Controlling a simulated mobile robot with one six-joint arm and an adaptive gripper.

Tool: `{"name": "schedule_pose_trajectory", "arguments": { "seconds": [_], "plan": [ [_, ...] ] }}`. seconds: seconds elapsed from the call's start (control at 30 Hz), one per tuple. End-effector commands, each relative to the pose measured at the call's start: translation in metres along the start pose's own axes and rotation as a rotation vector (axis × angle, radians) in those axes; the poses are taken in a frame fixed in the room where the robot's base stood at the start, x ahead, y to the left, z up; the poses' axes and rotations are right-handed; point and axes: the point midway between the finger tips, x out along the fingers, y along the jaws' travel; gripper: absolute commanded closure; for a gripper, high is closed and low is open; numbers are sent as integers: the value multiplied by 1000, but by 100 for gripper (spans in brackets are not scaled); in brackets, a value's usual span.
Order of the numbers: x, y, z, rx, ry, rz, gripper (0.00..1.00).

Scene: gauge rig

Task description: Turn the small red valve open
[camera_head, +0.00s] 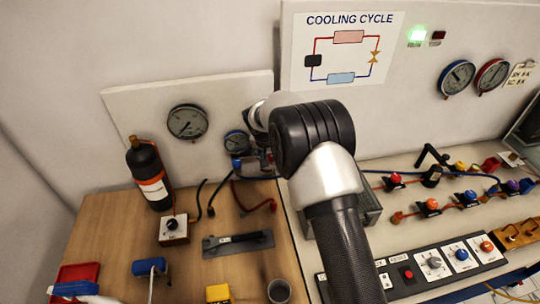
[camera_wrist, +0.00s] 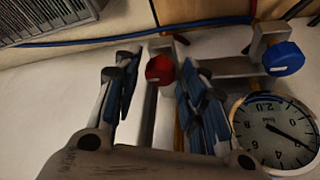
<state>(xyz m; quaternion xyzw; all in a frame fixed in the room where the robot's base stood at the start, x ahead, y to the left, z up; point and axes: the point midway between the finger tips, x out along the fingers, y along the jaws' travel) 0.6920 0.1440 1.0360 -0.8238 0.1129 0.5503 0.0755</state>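In the wrist view a small red valve knob (camera_wrist: 160,70) shows between the two fingers of my gripper (camera_wrist: 158,64). The fingers stand apart, one on each side of the knob, with gaps visible; I see no clear contact. A blue valve knob (camera_wrist: 283,58) is to the right of the fingers, above a round gauge (camera_wrist: 274,131). In the head view my arm hides the gripper and most of the gauge manifold.
Hoses (camera_head: 255,203) lie below the manifold. Right of the arm are pipes with several coloured knobs, including a red one (camera_head: 396,179), and a control panel (camera_head: 408,274).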

Motion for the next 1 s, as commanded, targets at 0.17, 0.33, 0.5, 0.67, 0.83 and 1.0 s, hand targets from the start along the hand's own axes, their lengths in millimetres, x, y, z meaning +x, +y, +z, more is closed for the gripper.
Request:
{"name": "schedule_pose_trajectory", "arguments": {
  "seconds": [0.17, 0.33, 0.5, 0.67, 0.83, 1.0],
  "plan": [
    [0, 0, 0, 0, 0, 0, 76],
    [0, 0, 0, 0, 0, 0, 88],
    [0, 0, 0, 0, 0, 0, 98],
    [0, 0, 0, -8, 0, -3, 98],
    [-1, 1, 0, -48, -1, -20, 98],
    [-1, 2, -1, -140, -1, -58, 98]
  ]
}}
